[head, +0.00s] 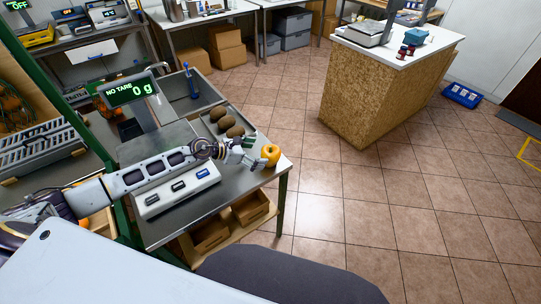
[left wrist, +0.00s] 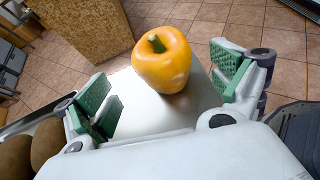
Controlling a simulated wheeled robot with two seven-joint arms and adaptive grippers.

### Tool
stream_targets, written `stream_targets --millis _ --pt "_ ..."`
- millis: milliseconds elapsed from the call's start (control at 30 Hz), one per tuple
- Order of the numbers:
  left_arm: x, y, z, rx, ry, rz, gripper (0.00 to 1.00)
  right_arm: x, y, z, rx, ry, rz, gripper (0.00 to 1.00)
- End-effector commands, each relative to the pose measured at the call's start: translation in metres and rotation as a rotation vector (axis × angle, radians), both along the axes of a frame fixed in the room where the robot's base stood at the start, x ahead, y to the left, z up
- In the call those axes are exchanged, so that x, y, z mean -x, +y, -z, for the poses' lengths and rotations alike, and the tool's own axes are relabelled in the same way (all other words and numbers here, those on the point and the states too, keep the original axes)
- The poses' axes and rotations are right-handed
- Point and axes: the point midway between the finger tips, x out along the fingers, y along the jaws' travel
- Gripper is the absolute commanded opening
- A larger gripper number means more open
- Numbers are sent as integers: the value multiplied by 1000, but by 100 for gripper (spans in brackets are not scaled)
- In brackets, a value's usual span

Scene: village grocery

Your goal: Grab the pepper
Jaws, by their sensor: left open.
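The yellow-orange pepper (head: 270,154) stands near the right end of the metal table in the head view. In the left wrist view the pepper (left wrist: 163,60) stands upright with its green stem on top, just beyond and between the open fingers. My left gripper (head: 250,150) is open and empty, close beside the pepper on its left side. In the left wrist view the left gripper (left wrist: 165,92) shows its green finger pads spread on either side, with no visible contact with the pepper. My right gripper is not in view.
Several brown round items (head: 226,123) lie behind the gripper on a tray. A white button panel (head: 178,189) lies below my arm. The table's right edge is close to the pepper; tiled floor (head: 390,190) lies beyond.

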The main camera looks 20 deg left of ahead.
Motion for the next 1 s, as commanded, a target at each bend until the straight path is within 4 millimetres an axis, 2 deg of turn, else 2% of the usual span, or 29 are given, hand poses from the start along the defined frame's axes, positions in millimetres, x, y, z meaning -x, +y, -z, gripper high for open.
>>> stream_targets --millis 167,667,1000 --pt "-5 -6 3 1 -1 0 94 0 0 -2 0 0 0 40" --pt "-7 -8 5 0 0 0 94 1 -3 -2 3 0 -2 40" --pt "-18 -24 10 2 -1 0 94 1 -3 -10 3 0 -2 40"
